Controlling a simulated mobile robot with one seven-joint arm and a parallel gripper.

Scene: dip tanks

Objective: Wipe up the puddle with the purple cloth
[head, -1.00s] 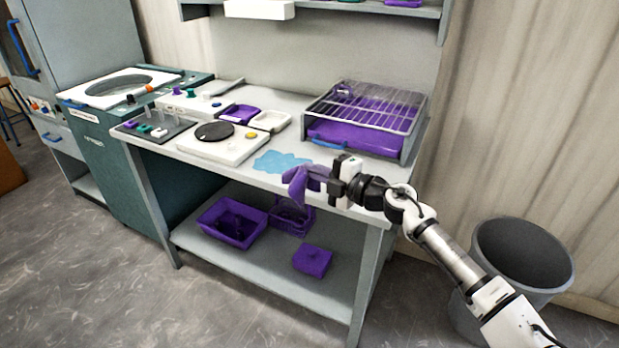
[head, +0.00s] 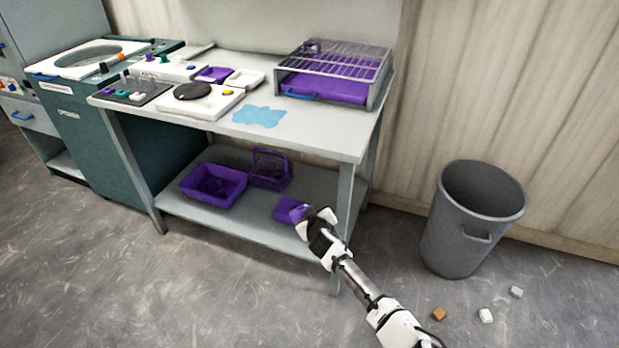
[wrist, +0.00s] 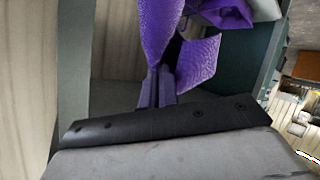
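The light-blue puddle (head: 259,116) lies on the bench top near its front edge, in front of the purple drying rack. My gripper (head: 309,216) is low, at the front of the bench's lower shelf and well below the puddle. In the wrist view, my gripper (wrist: 158,88) is shut on the purple cloth (wrist: 196,62), which is pinched between the fingertips and spreads in folds beyond them. In the head view, the cloth is hard to tell from the purple box (head: 287,209) behind my gripper.
The bench (head: 320,140) has a hotplate-like white device (head: 200,103) left of the puddle and a wire-topped rack (head: 333,70) behind it. The lower shelf (head: 180,206) holds a purple bin (head: 213,185) and basket (head: 270,168). A grey trash can (head: 472,220) and small blocks stand right.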

